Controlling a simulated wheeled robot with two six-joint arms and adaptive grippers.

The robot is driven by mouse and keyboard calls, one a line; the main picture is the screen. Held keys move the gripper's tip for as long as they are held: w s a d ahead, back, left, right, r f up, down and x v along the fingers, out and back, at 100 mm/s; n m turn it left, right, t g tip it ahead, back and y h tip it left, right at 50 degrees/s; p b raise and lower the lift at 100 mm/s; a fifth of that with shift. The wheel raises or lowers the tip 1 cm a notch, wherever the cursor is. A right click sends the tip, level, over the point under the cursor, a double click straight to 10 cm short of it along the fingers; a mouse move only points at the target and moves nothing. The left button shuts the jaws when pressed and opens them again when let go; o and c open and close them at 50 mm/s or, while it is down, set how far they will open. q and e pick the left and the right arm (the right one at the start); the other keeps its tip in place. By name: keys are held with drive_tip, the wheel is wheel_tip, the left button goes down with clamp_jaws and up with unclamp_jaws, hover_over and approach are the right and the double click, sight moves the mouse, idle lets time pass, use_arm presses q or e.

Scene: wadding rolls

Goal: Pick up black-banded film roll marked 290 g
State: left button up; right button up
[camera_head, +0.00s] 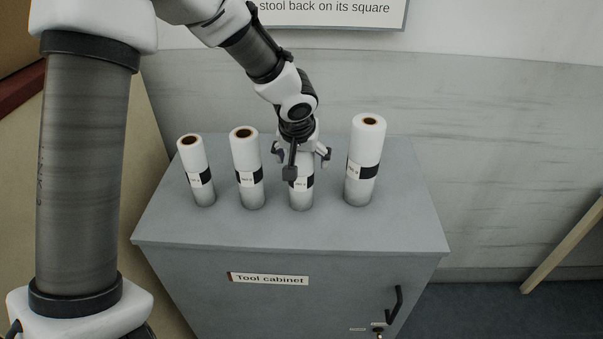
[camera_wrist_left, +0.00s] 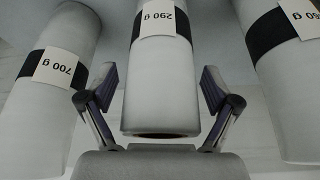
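The black-banded roll marked 290 g (camera_head: 301,199) stands upright on the tool cabinet, third from the left in a row of white rolls. In the left wrist view the 290 g roll (camera_wrist_left: 161,90) appears upside down, with its label readable. My left gripper (camera_head: 301,153) is over this roll from above and partly hides its upper part. In the left wrist view my left gripper (camera_wrist_left: 158,76) is open, one finger on each side of the roll, with gaps visible to both. My right gripper is not in view.
The 700 g roll (camera_wrist_left: 58,85) and another banded roll (camera_wrist_left: 285,90) stand close on either side. In the head view the neighbours are a larger roll (camera_head: 364,165) and a slimmer one (camera_head: 246,165). Another roll (camera_head: 195,165) stands far left. The cabinet top (camera_head: 290,228) is clear in front.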

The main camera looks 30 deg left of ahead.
use_arm(q)
drive_tip(key=shift+s+r, duration=0.1)
drive_tip(key=shift+s, duration=0.15)
drive_tip(key=c, duration=0.4)
drive_tip(key=shift+s, duration=0.1)
drive_tip(key=c, duration=0.6)
drive_tip(key=shift+d, duration=0.1)
drive_tip(key=c, duration=0.5)
drive_tip(key=shift+o, duration=0.2)
